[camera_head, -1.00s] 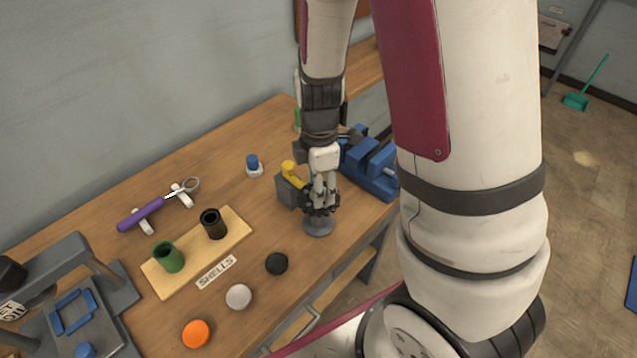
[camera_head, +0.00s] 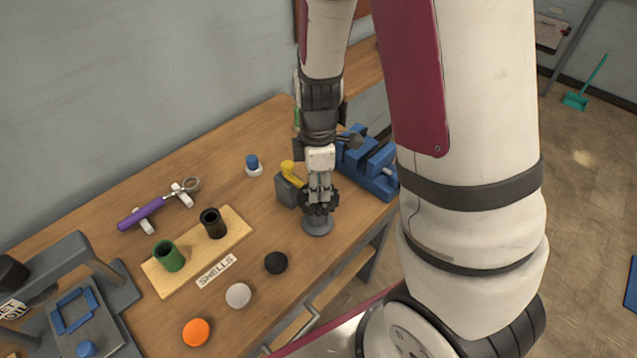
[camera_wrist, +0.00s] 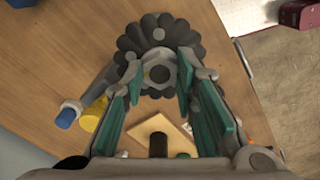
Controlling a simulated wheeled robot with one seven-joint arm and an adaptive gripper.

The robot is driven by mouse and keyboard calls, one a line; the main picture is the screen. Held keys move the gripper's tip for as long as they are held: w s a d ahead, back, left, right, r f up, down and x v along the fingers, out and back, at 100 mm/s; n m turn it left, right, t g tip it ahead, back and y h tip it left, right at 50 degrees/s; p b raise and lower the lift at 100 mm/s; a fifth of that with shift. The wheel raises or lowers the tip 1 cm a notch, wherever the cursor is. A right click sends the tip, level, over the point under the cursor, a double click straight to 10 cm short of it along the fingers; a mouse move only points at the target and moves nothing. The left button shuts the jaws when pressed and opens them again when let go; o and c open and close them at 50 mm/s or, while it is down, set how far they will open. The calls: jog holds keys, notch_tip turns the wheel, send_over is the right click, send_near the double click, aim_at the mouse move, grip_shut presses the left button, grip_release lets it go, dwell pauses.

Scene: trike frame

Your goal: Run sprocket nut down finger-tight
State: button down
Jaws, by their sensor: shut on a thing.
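A dark, lobed sprocket (camera_wrist: 187,42) sits below my gripper in the wrist view; it also shows in the head view (camera_head: 310,209), on a round grey stand (camera_head: 318,226). A grey hex nut (camera_wrist: 158,70) lies over the sprocket's middle, between my fingers. My gripper (camera_head: 319,194) points down over the sprocket, shut on the nut, with teal finger pads on both sides. In the head view my gripper hides the nut. I cannot tell how far down the nut sits.
A grey block with a yellow part (camera_head: 289,183) stands close left of my gripper. A blue vise (camera_head: 372,165) is behind to the right. A wooden board (camera_head: 193,262) holds a green and a black cup. Black (camera_head: 276,263), white and orange discs lie in front.

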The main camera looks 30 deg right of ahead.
jog(key=m+p, duration=0.1)
jog(key=m, duration=0.4)
jog(key=shift+r, duration=0.1)
jog(key=m+p, duration=0.1)
jog(key=m, duration=0.4)
jog(key=m+p, duration=0.1)
jog(key=m, duration=0.3)
jog(key=shift+m, duration=0.3)
jog(key=m+p, duration=0.1)
jog(key=m, duration=0.4)
jog(key=m+p, duration=0.1)
jog(key=m, duration=0.9)
jog(key=shift+w+p, duration=0.1)
jog(key=shift+p, duration=0.25)
jog(key=m, duration=0.5)
jog(key=shift+m, duration=0.4)
jog(key=m, duration=0.4)
jog(key=shift+m, duration=0.6)
